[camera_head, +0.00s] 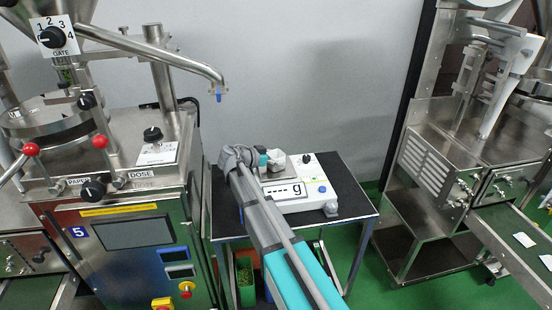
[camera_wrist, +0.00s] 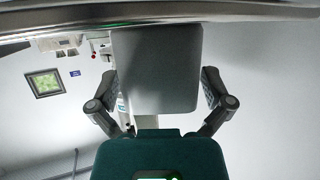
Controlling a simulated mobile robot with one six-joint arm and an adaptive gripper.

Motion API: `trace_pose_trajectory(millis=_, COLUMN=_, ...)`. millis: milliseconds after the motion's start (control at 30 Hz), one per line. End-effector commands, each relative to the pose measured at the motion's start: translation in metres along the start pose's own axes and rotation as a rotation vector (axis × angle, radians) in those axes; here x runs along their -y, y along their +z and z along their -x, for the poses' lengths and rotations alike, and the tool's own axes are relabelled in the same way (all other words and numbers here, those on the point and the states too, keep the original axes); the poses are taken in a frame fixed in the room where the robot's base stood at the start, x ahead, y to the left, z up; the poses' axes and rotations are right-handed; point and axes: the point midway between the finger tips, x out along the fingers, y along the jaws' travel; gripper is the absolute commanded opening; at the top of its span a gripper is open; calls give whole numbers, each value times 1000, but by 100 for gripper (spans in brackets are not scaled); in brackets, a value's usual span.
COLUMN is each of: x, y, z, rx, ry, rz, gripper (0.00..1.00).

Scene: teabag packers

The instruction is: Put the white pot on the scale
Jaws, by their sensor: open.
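The scale (camera_head: 317,194) is white, has a display with a large "g", and stands on a black-topped table. A small pale grey pot (camera_head: 275,166), which I take to be the white pot, shows at the scale's pan, partly behind my arm. Whether it rests fully on the pan is hard to see. My gripper (camera_wrist: 160,86) is open in the wrist view, with one finger on each side of a shaded grey block-like shape, likely the pot (camera_wrist: 156,60). Contact with the fingers cannot be told. In the head view my gripper's teal end is beside the pot, fingers mostly hidden.
The black table (camera_head: 345,203) has little free top around the scale. A steel packing machine (camera_head: 140,255) with a control panel stands close on the left, its spout (camera_head: 217,90) reaching above the table. Another machine (camera_head: 430,160) with a conveyor stands right.

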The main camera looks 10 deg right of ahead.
Motion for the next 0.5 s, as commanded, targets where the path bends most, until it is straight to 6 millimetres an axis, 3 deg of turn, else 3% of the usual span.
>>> trace_pose_trajectory(millis=233, x=0, y=-4, z=7, rx=0, ry=-1, rz=0, gripper=100)
trace_pose_trajectory(millis=500, x=0, y=-5, z=43, rx=0, ry=-1, rz=1, gripper=100)
